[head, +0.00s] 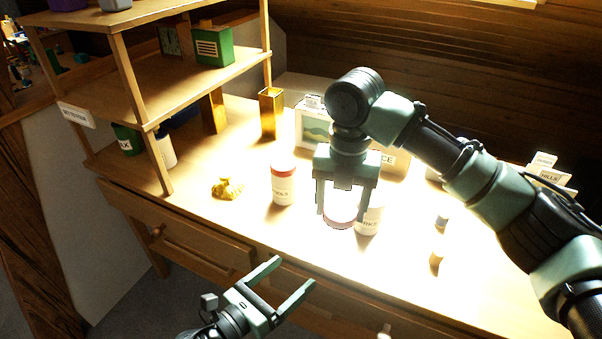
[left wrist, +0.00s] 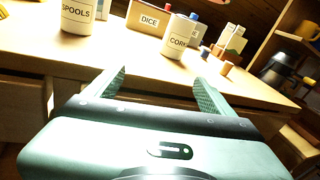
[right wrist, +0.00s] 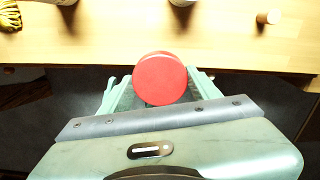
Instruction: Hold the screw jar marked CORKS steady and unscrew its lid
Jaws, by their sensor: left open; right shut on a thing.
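The white jar marked CORKS (head: 368,220) stands upright on the table, its label partly readable; it also shows in the left wrist view (left wrist: 179,40). No red lid shows on it. My right gripper (head: 342,207) is shut on a round red lid (right wrist: 160,78), held in front of and to the left of the jar in the head view and apart from it. My left gripper (head: 293,274) is open and empty in front of the table's front edge, away from the jar.
A red-lidded SPOOLS jar (head: 283,187) and a yellow lumpy thing (head: 228,188) stand to the left. A DICE box (left wrist: 150,19) is behind. Small cork-like pieces (head: 437,257) lie to the right. Wooden shelves (head: 200,80) rise at the left.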

